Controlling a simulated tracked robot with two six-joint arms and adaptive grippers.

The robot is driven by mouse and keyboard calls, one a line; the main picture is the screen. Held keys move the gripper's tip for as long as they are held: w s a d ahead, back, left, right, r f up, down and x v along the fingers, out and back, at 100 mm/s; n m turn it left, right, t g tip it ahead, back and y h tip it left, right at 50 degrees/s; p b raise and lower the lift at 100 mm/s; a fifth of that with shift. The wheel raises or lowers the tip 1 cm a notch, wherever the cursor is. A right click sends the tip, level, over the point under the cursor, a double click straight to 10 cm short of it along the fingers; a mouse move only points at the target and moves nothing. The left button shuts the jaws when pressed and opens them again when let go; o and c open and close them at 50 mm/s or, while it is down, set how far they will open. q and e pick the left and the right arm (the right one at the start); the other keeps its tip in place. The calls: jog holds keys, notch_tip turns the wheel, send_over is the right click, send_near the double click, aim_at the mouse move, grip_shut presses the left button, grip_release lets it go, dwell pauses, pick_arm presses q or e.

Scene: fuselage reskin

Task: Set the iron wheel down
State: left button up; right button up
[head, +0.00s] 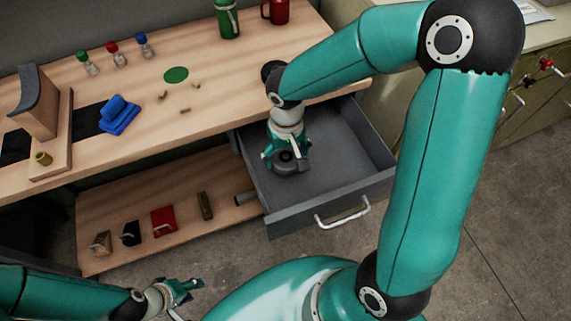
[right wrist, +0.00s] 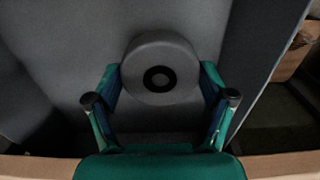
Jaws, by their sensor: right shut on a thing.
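The iron wheel (right wrist: 160,52) is a dark grey disc with a black hole in its middle. In the right wrist view it sits between the two fingers of my right gripper (right wrist: 160,95), which is shut on it. In the head view the wheel (head: 288,164) shows under my right gripper (head: 285,150), inside the open grey drawer (head: 345,196). I cannot tell whether the wheel touches the drawer floor. My left gripper (head: 183,290) is at the lower left, over the floor and away from the wheel. Its fingers look apart and empty.
A lower shelf (head: 185,220) carries several small items. The drawer is otherwise clear, with free room to the wheel's right.

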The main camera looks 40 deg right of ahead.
aim_at(286, 164)
jog(key=shift+f+b, duration=0.45)
jog(key=shift+f, duration=1.65)
jog(key=shift+f, duration=0.15)
jog(key=o, duration=1.6)
jog(key=shift+o, duration=0.2)
jog(key=shift+r, duration=0.2)
notch_tip(286, 164, up, 12)
jog(key=shift+f+p, duration=0.1)
jog(key=shift+p, duration=1.1)
